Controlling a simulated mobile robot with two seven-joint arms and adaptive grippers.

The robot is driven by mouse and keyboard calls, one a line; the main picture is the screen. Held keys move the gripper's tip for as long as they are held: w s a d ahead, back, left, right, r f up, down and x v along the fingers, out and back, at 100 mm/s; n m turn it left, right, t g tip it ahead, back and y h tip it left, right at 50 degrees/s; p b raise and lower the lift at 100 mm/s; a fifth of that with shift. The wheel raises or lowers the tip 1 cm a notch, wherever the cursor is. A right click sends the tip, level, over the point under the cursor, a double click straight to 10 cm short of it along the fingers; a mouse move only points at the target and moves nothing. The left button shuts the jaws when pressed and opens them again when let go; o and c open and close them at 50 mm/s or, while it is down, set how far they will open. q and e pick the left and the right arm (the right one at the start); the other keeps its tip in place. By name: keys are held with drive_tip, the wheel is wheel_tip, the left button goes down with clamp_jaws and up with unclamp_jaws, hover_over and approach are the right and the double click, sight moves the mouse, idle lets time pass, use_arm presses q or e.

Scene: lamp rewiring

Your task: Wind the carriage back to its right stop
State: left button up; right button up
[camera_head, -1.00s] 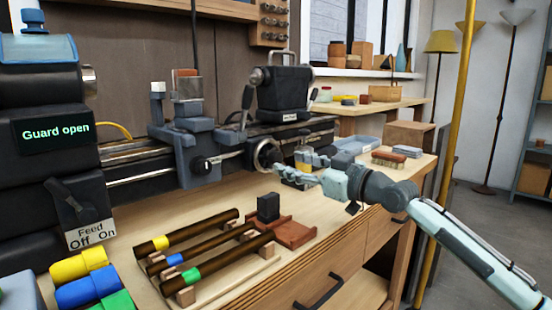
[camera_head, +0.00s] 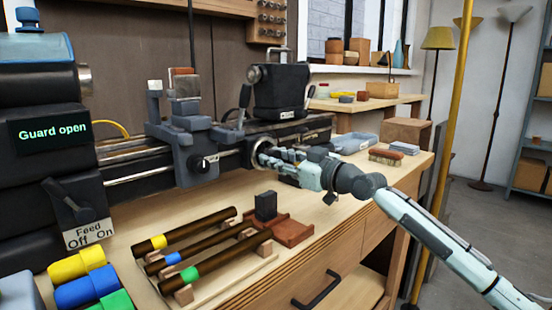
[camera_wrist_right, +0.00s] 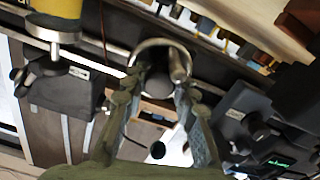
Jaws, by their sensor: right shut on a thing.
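The carriage (camera_head: 190,148) is a blue-grey block on the dark lathe bed, left of the tailstock (camera_head: 280,92). A round metal handwheel (camera_head: 250,147) is at the right of the carriage along the front of the bed. My right gripper (camera_head: 268,158) reaches the handwheel from the right and is shut on its handle; the fingers hide part of the wheel. In the right wrist view, the wheel's rim (camera_wrist_right: 160,44) shows beyond the fingers, with a round dark knob (camera_wrist_right: 158,86) between them. My left gripper is not in view.
The guard display (camera_head: 50,132) reads "Guard open". A feed lever (camera_head: 78,202) sits above an Off/On label. Dark rods with coloured bands (camera_head: 185,243) lie on a wooden rack on the bench. A brush (camera_head: 386,157) and blue tray (camera_head: 354,141) are at the right.

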clamp_jaws()
drive_tip(key=shift+m, duration=0.4)
